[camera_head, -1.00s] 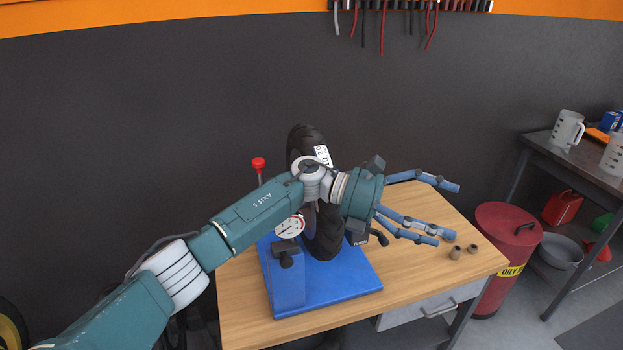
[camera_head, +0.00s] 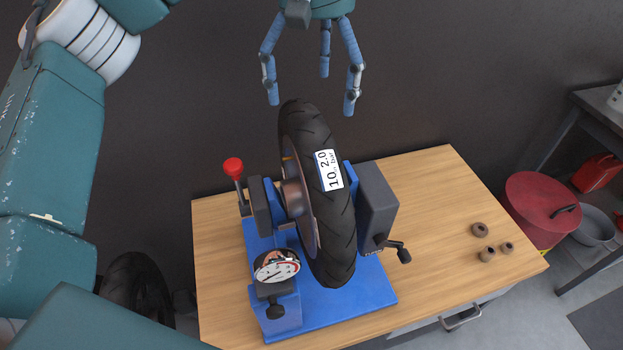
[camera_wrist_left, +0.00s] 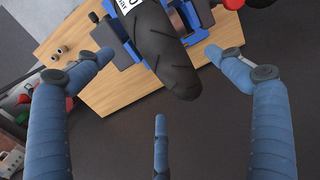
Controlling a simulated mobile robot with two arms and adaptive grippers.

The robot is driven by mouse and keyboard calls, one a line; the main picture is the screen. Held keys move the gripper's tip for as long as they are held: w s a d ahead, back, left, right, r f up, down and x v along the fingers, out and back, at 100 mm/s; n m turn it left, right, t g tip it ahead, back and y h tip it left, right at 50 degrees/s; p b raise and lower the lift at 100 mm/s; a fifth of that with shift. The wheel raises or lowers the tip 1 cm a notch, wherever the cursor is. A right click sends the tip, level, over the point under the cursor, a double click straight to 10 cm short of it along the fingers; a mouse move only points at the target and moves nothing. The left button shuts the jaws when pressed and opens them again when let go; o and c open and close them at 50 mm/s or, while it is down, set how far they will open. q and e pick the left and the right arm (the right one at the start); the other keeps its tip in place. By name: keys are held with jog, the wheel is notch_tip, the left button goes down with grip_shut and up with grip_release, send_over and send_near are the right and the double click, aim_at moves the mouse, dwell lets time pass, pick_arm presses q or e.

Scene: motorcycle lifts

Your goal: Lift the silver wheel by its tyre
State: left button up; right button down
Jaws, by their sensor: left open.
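The wheel stands upright in a blue stand (camera_head: 370,297) on the wooden table. Its black tyre (camera_head: 338,240) carries a white label reading "2.0" and "10.. bar", and part of its rim (camera_head: 297,190) shows on the left side. My left gripper (camera_head: 312,100) is open and empty, with its blue fingers pointing down above the top of the tyre. In the left wrist view the tyre (camera_wrist_left: 165,50) lies beyond the spread fingers, apart from them. My right gripper is in neither view.
The stand has a red-knobbed lever (camera_head: 233,168), a round gauge (camera_head: 277,267) and a black crank (camera_head: 398,250). Several small brown bushings (camera_head: 487,254) lie on the table (camera_head: 440,190) at right. A red bin (camera_head: 540,205) stands beyond its right edge. A dark wall is behind.

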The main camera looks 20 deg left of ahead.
aim_at(315, 115)
pick_arm(q)
jog(key=f, duration=0.4)
jog(key=shift+s+d+f, duration=0.1)
jog(key=shift+s, duration=0.3)
jog(key=f+p, duration=0.2)
jog(key=f, duration=0.3)
jog(key=shift+s+d+p, duration=0.25)
jog(key=shift+d+p, duration=0.1)
jog(key=shift+p, duration=0.05)
jog(key=shift+f, duration=0.2)
jog(key=c, duration=2)
jog(key=shift+w+r, duration=0.2)
jog(key=shift+c, duration=0.4)
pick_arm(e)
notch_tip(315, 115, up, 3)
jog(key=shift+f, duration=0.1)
